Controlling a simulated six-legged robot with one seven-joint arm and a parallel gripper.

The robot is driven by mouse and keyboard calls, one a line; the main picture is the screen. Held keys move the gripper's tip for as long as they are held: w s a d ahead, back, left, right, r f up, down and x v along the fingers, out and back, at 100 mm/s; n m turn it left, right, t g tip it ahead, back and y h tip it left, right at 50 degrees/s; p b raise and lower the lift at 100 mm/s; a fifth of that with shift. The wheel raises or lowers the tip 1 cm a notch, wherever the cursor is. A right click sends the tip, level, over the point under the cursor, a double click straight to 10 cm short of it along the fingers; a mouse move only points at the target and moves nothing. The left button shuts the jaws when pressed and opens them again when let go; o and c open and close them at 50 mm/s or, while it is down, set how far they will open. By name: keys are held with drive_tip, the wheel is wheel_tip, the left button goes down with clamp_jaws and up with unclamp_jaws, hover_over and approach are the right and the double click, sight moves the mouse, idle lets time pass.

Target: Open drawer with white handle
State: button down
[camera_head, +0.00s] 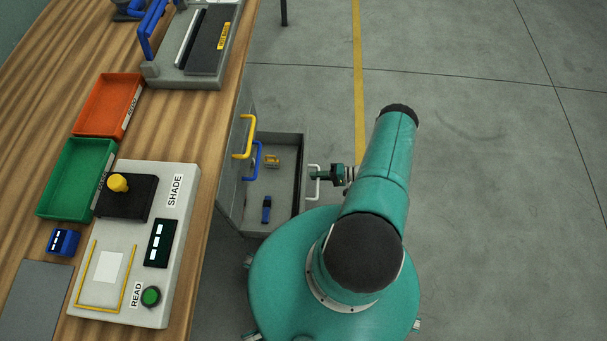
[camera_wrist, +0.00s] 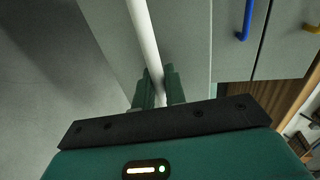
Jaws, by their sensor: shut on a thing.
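The drawer (camera_head: 284,147) with the white handle stands pulled out from the bench side in the head view, its inside visible from above. Its white handle (camera_head: 313,182) is on the drawer's right-hand front. My gripper (camera_head: 322,175) is at this handle. In the wrist view the white handle (camera_wrist: 143,35) runs between the two green fingers of my gripper (camera_wrist: 159,88), which are shut on it.
Closed fronts with a blue handle (camera_head: 254,161) and a yellow handle (camera_head: 245,137) are beside the open drawer. The wooden bench (camera_head: 215,150) carries an orange tray (camera_head: 106,105), a green tray (camera_head: 75,178) and a SHADE/READ panel (camera_head: 183,221). The floor to the right is clear.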

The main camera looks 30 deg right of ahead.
drive_tip(key=f+v, duration=0.1)
drive_tip(key=v, duration=0.5)
drive_tip(key=shift+d, duration=0.35)
drive_tip(key=c, duration=1.6)
unclamp_jaws()
drive_tip(key=shift+o, duration=0.2)
drive_tip(key=shift+f, duration=0.1)
drive_tip(key=shift+s, duration=0.1)
drive_tip(key=v, duration=1.3)
drive_tip(key=shift+s+d, duration=0.15)
drive_tip(key=shift+d, duration=0.1)
